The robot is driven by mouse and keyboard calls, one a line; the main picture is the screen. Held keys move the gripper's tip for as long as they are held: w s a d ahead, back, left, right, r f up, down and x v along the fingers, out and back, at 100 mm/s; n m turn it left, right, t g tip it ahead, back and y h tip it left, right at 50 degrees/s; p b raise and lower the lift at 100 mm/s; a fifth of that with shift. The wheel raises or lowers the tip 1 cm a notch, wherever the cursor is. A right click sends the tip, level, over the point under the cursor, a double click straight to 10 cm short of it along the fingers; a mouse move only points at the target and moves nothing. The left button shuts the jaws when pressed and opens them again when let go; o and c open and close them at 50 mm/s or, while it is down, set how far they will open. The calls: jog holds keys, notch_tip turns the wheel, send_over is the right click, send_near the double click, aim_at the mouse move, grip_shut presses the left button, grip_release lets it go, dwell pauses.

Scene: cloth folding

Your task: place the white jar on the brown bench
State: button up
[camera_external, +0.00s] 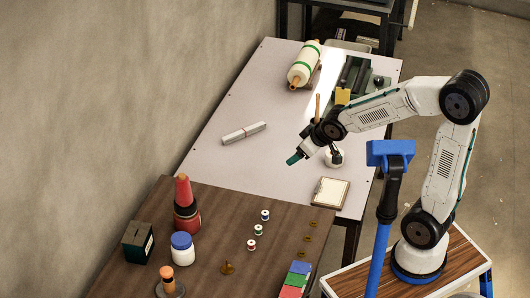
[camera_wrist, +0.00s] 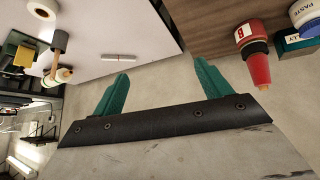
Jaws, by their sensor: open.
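What looks like the same jar shows at the top left of the wrist view (camera_wrist: 42,9). My gripper is open, with teal fingers apart and nothing between them (camera_wrist: 159,72). It hangs above the pale table, apart from the jar. The brown bench (camera_external: 215,205) lies in front of the pale table. A white jar with a blue lid (camera_external: 181,252) stands on it, labelled PASTE in the wrist view (camera_wrist: 307,11).
On the bench are a red bottle (camera_external: 186,210), a dark green box (camera_external: 138,242), several thread spools (camera_external: 258,230) and coloured boxes (camera_external: 295,280). The pale table holds a clipboard (camera_external: 330,192), a grey bar (camera_external: 244,132) and a green-banded roll (camera_external: 304,66). The bench's back middle is clear.

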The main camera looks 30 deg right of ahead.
jog(key=s+d+r+m+g+h, duration=0.25)
jog(key=s+d, duration=0.45)
jog(key=d, duration=0.4)
jog(key=s+d+r+m+g, duration=0.1)
jog(key=s+d, duration=0.2)
jog(key=s, duration=0.5)
jog(key=s+d+r+m+g, duration=0.1)
jog(key=s+d, duration=0.3)
jog(key=s, duration=0.4)
jog(key=shift+s+r+m+g, duration=0.15)
jog(key=shift+r+m+g, duration=0.15)
jog(key=shift+m+g, duration=0.45)
